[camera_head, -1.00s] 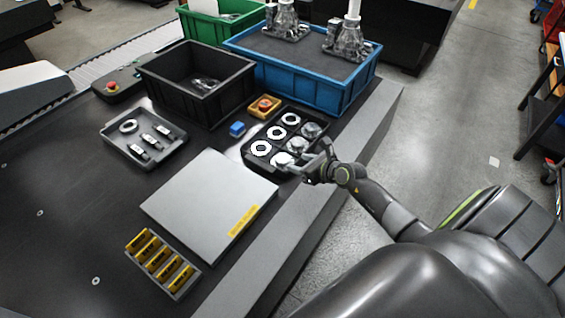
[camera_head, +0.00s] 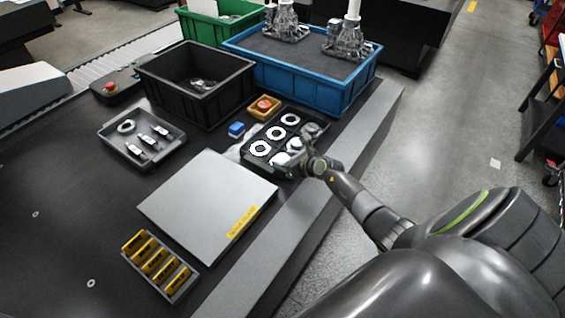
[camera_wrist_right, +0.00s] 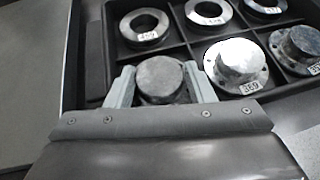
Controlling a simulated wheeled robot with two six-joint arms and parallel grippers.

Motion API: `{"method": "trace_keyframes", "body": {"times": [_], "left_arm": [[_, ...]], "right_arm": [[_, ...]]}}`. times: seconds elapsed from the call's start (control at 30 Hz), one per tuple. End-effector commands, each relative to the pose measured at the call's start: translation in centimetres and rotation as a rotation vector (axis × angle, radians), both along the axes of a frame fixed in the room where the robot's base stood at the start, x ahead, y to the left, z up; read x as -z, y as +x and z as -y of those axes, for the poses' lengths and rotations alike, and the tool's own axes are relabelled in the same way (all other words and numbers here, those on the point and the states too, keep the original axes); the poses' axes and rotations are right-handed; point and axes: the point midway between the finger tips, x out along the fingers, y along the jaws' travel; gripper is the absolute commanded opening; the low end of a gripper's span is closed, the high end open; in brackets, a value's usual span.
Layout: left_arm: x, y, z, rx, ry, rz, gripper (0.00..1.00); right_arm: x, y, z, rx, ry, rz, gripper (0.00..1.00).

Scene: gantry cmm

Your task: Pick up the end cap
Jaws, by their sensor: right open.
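The end caps are round grey metal pieces in the black divided tray (camera_head: 247,157). In the right wrist view one dark grey round cap (camera_wrist_right: 160,78) lies between the two fingers of my right gripper (camera_wrist_right: 160,88). The fingers are open on either side of it; I cannot tell whether they touch it. A shiny flanged cap (camera_wrist_right: 236,62) labelled 369 and another flanged cap (camera_wrist_right: 299,46) sit in compartments to its right. In the head view my right gripper (camera_head: 296,157) is over the tray's near right side, hiding part of the caps. My left gripper is not in view.
The bench's right edge is close to my arm.

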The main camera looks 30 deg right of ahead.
Motion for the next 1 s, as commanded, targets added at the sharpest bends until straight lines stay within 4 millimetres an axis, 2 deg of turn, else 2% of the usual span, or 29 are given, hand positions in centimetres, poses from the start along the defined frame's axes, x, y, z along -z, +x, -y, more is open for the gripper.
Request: {"method": "trace_keyframes", "body": {"times": [0.07, 0.33, 0.57, 0.67, 1.0], "left_arm": [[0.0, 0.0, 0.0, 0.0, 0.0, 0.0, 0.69], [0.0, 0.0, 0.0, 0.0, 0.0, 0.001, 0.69], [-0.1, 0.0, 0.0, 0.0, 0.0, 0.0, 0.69], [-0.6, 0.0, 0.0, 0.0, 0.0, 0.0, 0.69], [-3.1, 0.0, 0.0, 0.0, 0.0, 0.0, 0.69]], "right_arm": [[0.3, -0.2, -0.1, -0.001, 0.003, -0.008, 0.51], [0.4, -0.3, -0.1, 0.0, 0.004, -0.009, 0.17], [0.2, -0.3, 0.0, -0.001, 0.003, -0.008, 0.16], [-0.8, -0.3, 0.0, -0.002, 0.002, -0.007, 0.16], [-7.6, -0.1, 0.0, -0.003, -0.001, 0.0, 0.16]]}}
